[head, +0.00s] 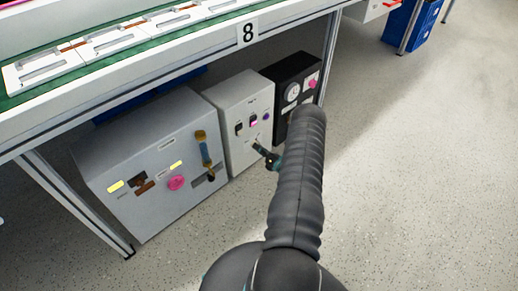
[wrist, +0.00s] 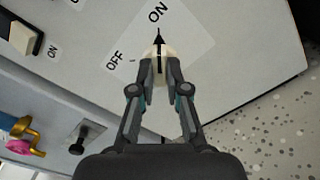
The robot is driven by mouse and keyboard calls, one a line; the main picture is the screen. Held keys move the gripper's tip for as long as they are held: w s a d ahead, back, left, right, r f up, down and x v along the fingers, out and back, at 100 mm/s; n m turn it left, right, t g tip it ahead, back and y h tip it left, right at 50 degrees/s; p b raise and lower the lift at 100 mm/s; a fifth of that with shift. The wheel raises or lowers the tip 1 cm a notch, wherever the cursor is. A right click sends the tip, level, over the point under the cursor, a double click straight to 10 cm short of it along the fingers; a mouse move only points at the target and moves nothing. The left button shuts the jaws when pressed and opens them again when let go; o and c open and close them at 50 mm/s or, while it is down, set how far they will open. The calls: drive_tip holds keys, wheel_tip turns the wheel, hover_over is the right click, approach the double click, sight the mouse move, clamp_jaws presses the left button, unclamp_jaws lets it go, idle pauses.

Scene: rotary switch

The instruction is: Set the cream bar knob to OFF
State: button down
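The cream bar knob (wrist: 159,66) sits on a light grey panel in the wrist view. Its black pointer is toward the ON label (wrist: 158,12). The OFF label (wrist: 115,61) lies to its left. My gripper (wrist: 160,70) has its two fingers drawn in close on either side of the knob's bar and appears shut on it. The fingertips cover part of the knob's sides. In the head view my gripper (head: 267,158) is at the lower front of the white middle box (head: 240,112); the knob is hard to make out there.
A large grey box (head: 150,140) with a pink knob and handles stands left of the white box. A black box (head: 291,75) stands to its right. All are under a table (head: 130,67) marked 8. The speckled floor (head: 420,160) on the right is clear.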

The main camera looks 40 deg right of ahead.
drive_tip(key=shift+f+n+b, duration=0.1)
drive_tip(key=shift+n+b, duration=0.35)
drive_tip(key=shift+n, duration=0.05)
drive_tip(key=shift+d+n+b, duration=0.1)
drive_tip(key=shift+n+b, duration=3.85)
drive_tip(key=shift+n, duration=4.45)
drive_tip(key=shift+n, duration=0.3)
drive_tip(key=c, duration=1.2)
unclamp_jaws()
drive_tip(key=shift+w, duration=0.1)
drive_tip(key=shift+o, duration=0.2)
